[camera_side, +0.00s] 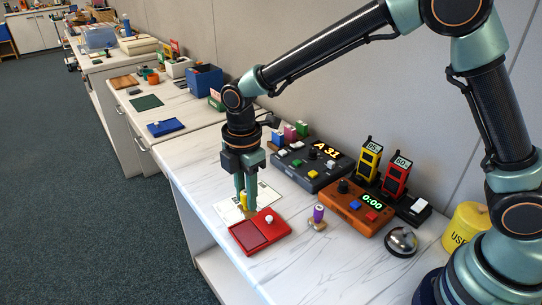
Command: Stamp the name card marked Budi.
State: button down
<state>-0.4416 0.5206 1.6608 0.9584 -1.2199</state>
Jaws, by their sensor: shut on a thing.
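My gripper (246,203) points straight down and is shut on a yellow-handled stamp (243,199), which is partly hidden by the fingers. The stamp is at the back edge of an open red ink pad (247,236); I cannot tell whether it touches the pad or the paper. A white sheet (228,212) lies flat behind and around my gripper, with faint marks too small to read. I cannot make out the name Budi or separate cards. A second stamp with a purple handle (318,215) stands upright on the table, right of the ink pad.
A dark grey console (312,165) reading "A 31", an orange timer (361,208) reading 0:00, and yellow and red handsets stand behind. A silver bell (401,241) and a yellow tub (466,226) stand at right. The front marble tabletop (320,265) is clear.

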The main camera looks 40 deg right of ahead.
aim_at(248, 215)
jog(key=shift+f, duration=3)
jog(key=shift+f, duration=0.65)
jog(key=shift+r, duration=0.1)
jog(key=shift+r, duration=3.5)
jog(key=w+d+f, duration=0.1)
jog(key=w+d, duration=0.9)
jog(key=d, duration=0.1)
jog(key=shift+w+f, duration=0.15)
jog(key=shift+f, duration=2.85)
jog(key=shift+f, duration=0.45)
